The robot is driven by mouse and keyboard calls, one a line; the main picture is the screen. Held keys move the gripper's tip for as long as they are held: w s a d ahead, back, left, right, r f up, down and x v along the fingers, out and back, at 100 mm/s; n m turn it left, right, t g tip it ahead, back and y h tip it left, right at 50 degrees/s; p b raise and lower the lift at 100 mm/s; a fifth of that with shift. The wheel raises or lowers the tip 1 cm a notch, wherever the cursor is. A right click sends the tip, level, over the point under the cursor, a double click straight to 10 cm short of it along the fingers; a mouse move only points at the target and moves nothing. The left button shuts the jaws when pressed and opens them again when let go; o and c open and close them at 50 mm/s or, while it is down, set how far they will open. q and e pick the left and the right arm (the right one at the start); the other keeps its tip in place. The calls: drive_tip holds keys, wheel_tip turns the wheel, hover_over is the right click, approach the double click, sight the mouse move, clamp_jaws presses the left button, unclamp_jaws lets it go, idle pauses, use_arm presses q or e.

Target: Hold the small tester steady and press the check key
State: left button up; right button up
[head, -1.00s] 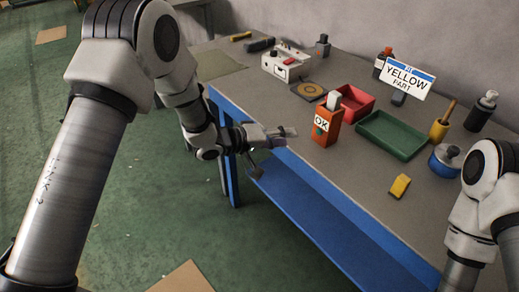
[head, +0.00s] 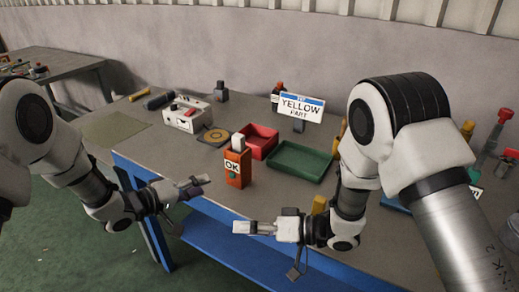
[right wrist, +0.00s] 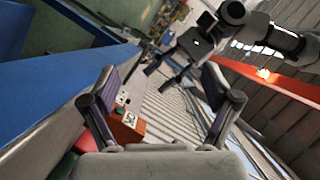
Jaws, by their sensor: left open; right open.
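The small tester, as I take it, is an orange upright box (head: 238,167) with a white OK label, a pale top and a green round key (head: 232,176) on its front. It stands near the table's front edge. My left gripper (head: 189,204) is open and empty, left of the tester and apart from it. My right gripper (head: 266,248) is open and empty, in front of the tester and lower in the picture. In the right wrist view, the tester (right wrist: 127,125) shows beside the left finger, with its OK label tilted; nothing is between the fingers (right wrist: 165,95).
A red tray (head: 262,138) and a green tray (head: 300,163) lie behind and right of the tester. A white box with red parts (head: 188,116) stands further left. A "YELLOW PART" sign (head: 298,107) is behind. A yellow block (head: 319,204) is close to my right arm.

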drive_tip(key=w+d+r+n+t, duration=0.2)
drive_tip(key=w+r+n+t, duration=0.1)
drive_tip(key=w+r, duration=0.5)
drive_tip(key=w+d+r+n+t, duration=0.3)
drive_tip(key=w+r+n, duration=0.15)
drive_tip(key=w, duration=0.55)
approach(238, 153)
drive_tip(key=shift+w+a+f+m+h, duration=0.15)
drive_tip(key=shift+w+a+f+m, duration=0.05)
drive_tip(key=shift+w+a, duration=0.4)
drive_tip(key=shift+w+a+f+m+h, duration=0.15)
drive_tip(key=shift+w+a+f, duration=0.1)
drive_tip(key=shift+w+a, duration=0.35)
drive_tip(key=x, duration=0.7)
drive_tip(key=shift+w+a+r, duration=0.15)
drive_tip(key=shift+r, duration=0.15)
drive_tip(key=c, duration=1.4)
use_arm(q)
clamp_jaws()
